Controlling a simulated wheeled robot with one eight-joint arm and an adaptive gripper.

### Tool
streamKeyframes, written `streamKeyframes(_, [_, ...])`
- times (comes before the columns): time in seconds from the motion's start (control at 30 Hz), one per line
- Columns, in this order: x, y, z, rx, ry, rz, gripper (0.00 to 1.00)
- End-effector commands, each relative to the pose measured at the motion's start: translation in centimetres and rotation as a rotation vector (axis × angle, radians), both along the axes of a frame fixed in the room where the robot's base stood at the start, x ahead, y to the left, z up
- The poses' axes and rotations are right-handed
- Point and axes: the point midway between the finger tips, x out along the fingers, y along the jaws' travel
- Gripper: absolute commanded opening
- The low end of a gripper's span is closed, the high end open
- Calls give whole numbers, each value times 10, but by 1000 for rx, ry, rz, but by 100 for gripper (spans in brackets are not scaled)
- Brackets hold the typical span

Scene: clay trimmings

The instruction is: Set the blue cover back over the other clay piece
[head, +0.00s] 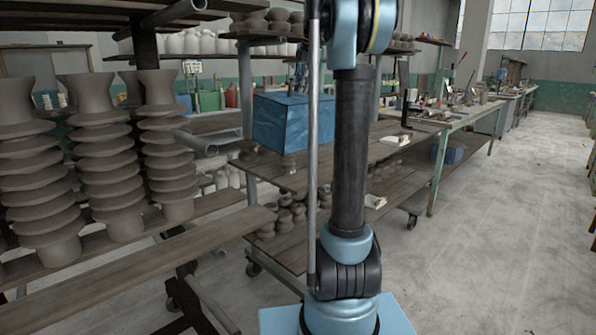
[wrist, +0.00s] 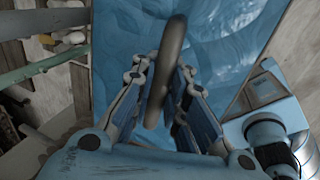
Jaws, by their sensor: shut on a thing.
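The blue cover (head: 292,124) is a box-like shape with a crinkled blue surface. In the head view it hangs in the air left of my arm, above the wooden shelf of the rack. In the wrist view the cover (wrist: 225,35) fills the upper middle, with a dark handle (wrist: 168,60) standing up from its top. My gripper (wrist: 162,85) is shut on that handle. In the head view my gripper (head: 299,84) shows just above the cover, partly behind my arm. A small pale shape (head: 288,164) shows just below the cover; I cannot tell if it is a clay piece.
Pale items lie on the rack's upper board (head: 394,140) and lower board (head: 375,201). Dark rounded pots (head: 287,212) sit lower on the rack. Tall stacks of clay pots (head: 100,150) stand at the left. A long workbench (head: 450,120) stands behind; open floor (head: 500,240) is at the right.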

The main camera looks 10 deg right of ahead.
Motion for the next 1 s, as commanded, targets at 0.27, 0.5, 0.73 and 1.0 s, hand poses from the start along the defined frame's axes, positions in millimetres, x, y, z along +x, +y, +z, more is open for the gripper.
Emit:
streamKeyframes(0.27, [-1, 11, -9, -50, 72, 22, 0])
streamKeyframes(0.5, [-2, 11, -37, -79, 111, 21, 0])
streamKeyframes(0.73, [-2, 12, -65, -78, 110, 22, 0])
streamKeyframes(1.0, [-2, 11, -86, -78, 110, 21, 0])
